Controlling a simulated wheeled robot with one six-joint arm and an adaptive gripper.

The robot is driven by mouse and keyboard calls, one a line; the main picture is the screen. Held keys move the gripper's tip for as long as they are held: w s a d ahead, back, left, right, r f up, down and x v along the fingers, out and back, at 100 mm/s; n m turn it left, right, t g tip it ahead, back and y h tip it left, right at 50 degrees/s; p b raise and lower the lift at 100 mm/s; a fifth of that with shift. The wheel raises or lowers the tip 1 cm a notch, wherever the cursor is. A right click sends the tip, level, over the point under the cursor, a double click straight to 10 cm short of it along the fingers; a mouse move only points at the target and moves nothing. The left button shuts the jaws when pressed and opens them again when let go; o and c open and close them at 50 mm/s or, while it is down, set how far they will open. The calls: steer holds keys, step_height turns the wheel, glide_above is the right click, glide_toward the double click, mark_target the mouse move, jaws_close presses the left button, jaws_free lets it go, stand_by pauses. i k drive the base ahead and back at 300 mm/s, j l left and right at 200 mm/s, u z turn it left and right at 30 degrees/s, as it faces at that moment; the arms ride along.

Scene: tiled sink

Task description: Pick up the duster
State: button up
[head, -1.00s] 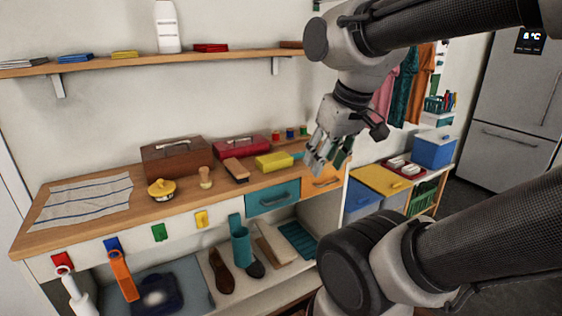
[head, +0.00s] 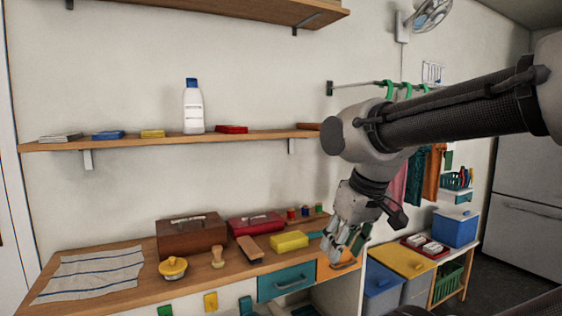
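I cannot single out a duster with certainty in the head view. My gripper (head: 343,250) hangs from the arm over the right end of the wooden counter (head: 110,292), its fingers apart and pointing down. Nothing is clearly seen between them. A small teal piece (head: 316,234) shows on the counter just left of the fingers, and a bit of green shows beside them. The fingers partly hide this spot, so I cannot tell what these are or whether they touch. A wooden brush (head: 250,248) and a round-headed brush (head: 217,257) lie further left.
The counter holds a brown box (head: 190,238), a red box (head: 256,224), a yellow block (head: 289,241), a yellow-lidded pot (head: 173,268) and a striped cloth (head: 92,275). A wall shelf (head: 260,135) carries a white bottle (head: 193,107). Bins (head: 401,259) stand to the right.

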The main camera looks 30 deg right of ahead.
mark_target(282, 244)
steer(key=i+l, duration=0.3)
steer(key=i, duration=0.15)
steer(key=i+l, duration=0.3)
steer(key=i, duration=0.15)
steer(key=l+z, duration=0.05)
